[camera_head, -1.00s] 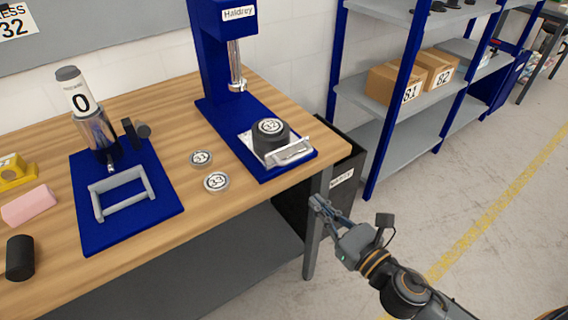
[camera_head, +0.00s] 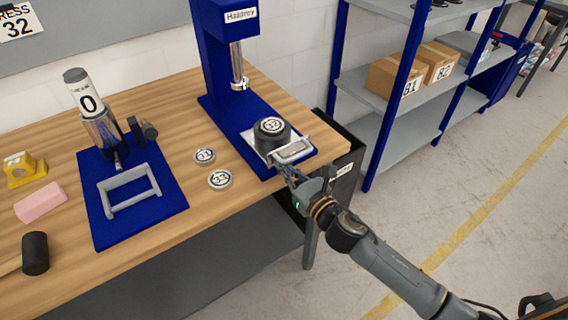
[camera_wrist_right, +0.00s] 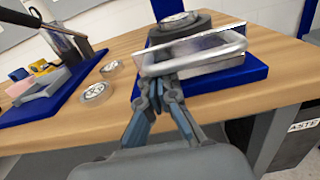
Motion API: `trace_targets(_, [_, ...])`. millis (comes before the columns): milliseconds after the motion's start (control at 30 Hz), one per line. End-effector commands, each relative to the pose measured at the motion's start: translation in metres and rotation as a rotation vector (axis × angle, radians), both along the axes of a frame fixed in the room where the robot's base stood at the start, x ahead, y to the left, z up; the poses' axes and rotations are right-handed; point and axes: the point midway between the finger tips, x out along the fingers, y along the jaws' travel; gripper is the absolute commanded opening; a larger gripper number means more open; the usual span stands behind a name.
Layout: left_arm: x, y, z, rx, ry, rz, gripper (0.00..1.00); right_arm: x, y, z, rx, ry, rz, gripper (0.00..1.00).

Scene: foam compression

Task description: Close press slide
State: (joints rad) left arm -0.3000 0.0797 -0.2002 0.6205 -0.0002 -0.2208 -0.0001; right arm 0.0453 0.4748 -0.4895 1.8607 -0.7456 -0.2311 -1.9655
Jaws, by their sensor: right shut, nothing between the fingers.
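The blue press (camera_head: 213,60) labelled Haldrey stands on the wooden table, its metal ram (camera_head: 238,66) raised above the base. The press slide (camera_head: 290,150), a light metal plate with a bar handle, sits at the front of the blue base and sticks out toward the front edge. A black weight marked 32 (camera_head: 271,133) rests on it. My right gripper (camera_head: 281,168) is shut and empty at the front of the slide. In the right wrist view its fingertips (camera_wrist_right: 160,84) are at the left end of the slide's handle (camera_wrist_right: 195,52); contact is unclear. My left gripper is out of view.
Two discs marked 31 (camera_head: 204,156) and 33 (camera_head: 220,179) lie left of the press. A second blue base (camera_head: 172,208) with a grey frame stands farther left. A bin (camera_head: 346,172) is beside the table's right end.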

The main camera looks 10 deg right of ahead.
Motion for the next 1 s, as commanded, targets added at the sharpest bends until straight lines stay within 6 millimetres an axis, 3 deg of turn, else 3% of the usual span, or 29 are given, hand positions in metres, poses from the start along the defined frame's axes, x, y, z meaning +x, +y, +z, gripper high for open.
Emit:
trace_targets(333, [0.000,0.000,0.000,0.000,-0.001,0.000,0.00,0.002,0.001,0.000,0.000,-0.001,0.000,0.00])
trace_targets(700, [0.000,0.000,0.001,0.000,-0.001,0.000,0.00,0.042,0.015,0.001,0.002,-0.002,0.000,0.00])
trace_targets(1000, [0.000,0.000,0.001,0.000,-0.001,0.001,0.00,0.043,0.015,0.000,0.002,-0.002,0.000,0.00])
